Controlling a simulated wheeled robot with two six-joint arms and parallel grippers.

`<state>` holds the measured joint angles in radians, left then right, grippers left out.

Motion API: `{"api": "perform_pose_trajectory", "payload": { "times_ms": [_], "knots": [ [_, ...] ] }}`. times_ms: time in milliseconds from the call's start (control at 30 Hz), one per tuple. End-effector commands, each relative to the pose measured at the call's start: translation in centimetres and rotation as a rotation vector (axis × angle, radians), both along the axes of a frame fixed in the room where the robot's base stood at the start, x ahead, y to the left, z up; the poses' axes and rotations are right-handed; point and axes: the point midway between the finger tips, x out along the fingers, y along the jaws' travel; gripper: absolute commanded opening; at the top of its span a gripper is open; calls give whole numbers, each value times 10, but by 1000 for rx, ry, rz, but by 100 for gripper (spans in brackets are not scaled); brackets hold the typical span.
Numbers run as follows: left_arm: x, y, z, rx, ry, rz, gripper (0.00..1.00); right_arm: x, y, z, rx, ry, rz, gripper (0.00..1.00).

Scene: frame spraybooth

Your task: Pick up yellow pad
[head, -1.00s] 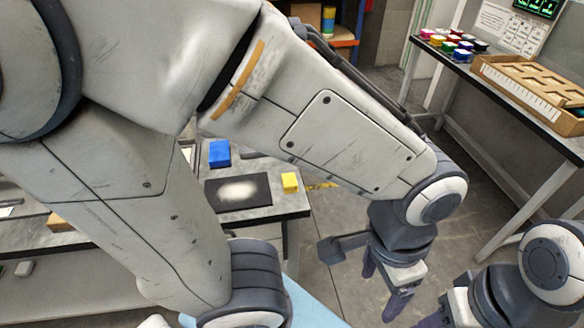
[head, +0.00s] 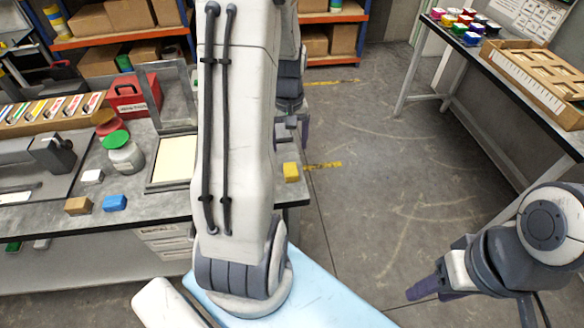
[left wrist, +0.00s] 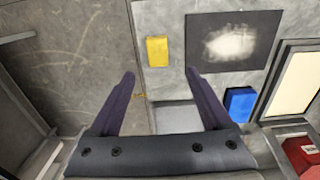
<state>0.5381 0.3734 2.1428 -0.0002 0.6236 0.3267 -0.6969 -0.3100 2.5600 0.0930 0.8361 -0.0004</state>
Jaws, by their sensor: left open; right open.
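The yellow pad (head: 291,172) lies near the right end of the left workbench, just right of my left arm in the head view. In the left wrist view the yellow pad (left wrist: 157,51) shows beyond the fingertips, roughly midway between them and untouched. My left gripper (left wrist: 160,74) is open and empty. In the head view my own arm mostly hides it; a dark finger shows above the pad. My right gripper (head: 428,288) is open and empty over the floor at lower right, only partly visible.
In the left wrist view, a black mat (left wrist: 235,42) with a white smear and a blue block (left wrist: 240,104) lie right of the pad. The bench (head: 50,222) also holds jars and a red box (head: 132,97). Open floor (head: 370,150) separates it from the right table.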

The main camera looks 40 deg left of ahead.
Motion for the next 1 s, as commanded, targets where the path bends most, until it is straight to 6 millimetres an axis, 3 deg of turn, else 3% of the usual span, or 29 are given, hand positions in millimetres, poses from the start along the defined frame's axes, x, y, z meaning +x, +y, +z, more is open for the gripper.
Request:
{"api": "perform_pose_trajectory", "payload": {
  "times_ms": [200, 467, 700, 1000],
  "knots": [
    [-1, -1, -35, -4, 6, 2, 82, 0, 0, 3, 0, 0, 0, 50],
    [0, -2, -54, -3, 5, 0, 82, 0, 0, 8, 0, 0, 0, 50],
    [1, -5, -88, -3, 5, -1, 82, 0, 0, 17, 0, 0, -1, 50],
    [2, -4, -99, -1, 1, -1, 82, 0, 0, 18, 0, 0, -1, 50]
  ]
}}
